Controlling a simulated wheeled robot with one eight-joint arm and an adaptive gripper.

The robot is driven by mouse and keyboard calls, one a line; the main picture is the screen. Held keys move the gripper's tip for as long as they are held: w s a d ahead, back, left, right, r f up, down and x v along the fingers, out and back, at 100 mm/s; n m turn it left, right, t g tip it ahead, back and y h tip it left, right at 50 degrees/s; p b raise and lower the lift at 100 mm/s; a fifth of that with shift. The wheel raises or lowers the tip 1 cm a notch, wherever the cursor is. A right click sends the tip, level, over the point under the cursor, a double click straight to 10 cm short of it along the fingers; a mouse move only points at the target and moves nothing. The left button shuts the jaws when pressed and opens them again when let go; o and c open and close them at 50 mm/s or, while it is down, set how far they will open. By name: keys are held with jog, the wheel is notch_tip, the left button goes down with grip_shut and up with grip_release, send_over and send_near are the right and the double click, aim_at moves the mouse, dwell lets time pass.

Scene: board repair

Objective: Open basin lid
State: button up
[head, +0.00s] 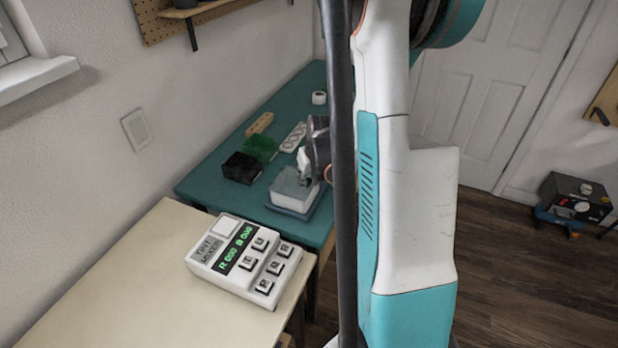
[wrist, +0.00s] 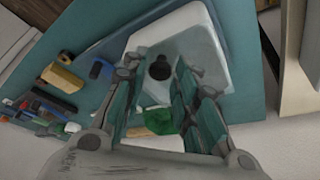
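The basin (head: 292,197) is a white box with a greyish lid (head: 290,181) on top, standing on a tray at the near end of the teal table. In the wrist view the pale lid (wrist: 180,45) fills the upper middle, with a round dark knob (wrist: 160,68) on it. My gripper (wrist: 158,74) is open, with one finger on each side of the knob and gaps showing between. In the head view my gripper (head: 306,178) is just above the lid, pointing down and partly hidden by my arm. Whether the fingers touch the lid is unclear.
A black bin (head: 242,168), a green bin (head: 262,148), a wooden block (head: 260,123) and a white holed strip (head: 293,137) lie behind the basin. A cream table (head: 130,275) with a button device (head: 245,260) stands in front. Tools (wrist: 35,110) lie left in the wrist view.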

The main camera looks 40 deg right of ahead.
grip_shut()
